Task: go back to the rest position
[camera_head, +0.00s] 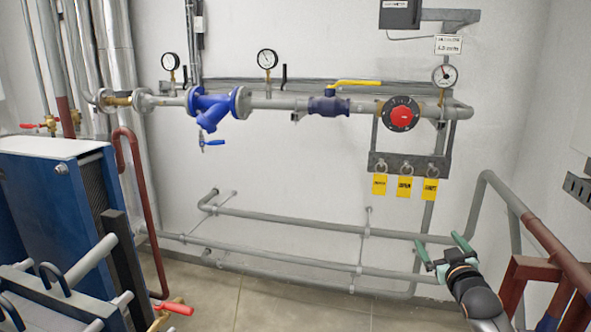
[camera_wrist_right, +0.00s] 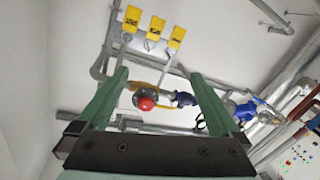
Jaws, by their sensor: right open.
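My right gripper (camera_head: 444,247) is at the lower right of the head view, in front of the grey floor-level pipes. Its two green fingers stand apart with nothing between them. In the right wrist view the open fingers (camera_wrist_right: 160,98) frame the wall piping, which lies well beyond them. My left gripper is not in the head view.
A wall pipe carries a blue strainer (camera_head: 211,108), a yellow-handled valve (camera_head: 330,105) and a red knob (camera_head: 401,116). Yellow tags (camera_head: 404,187) hang below a bracket. A blue plate exchanger (camera_head: 40,200) stands left; a red-brown frame (camera_head: 527,280) stands right of my gripper.

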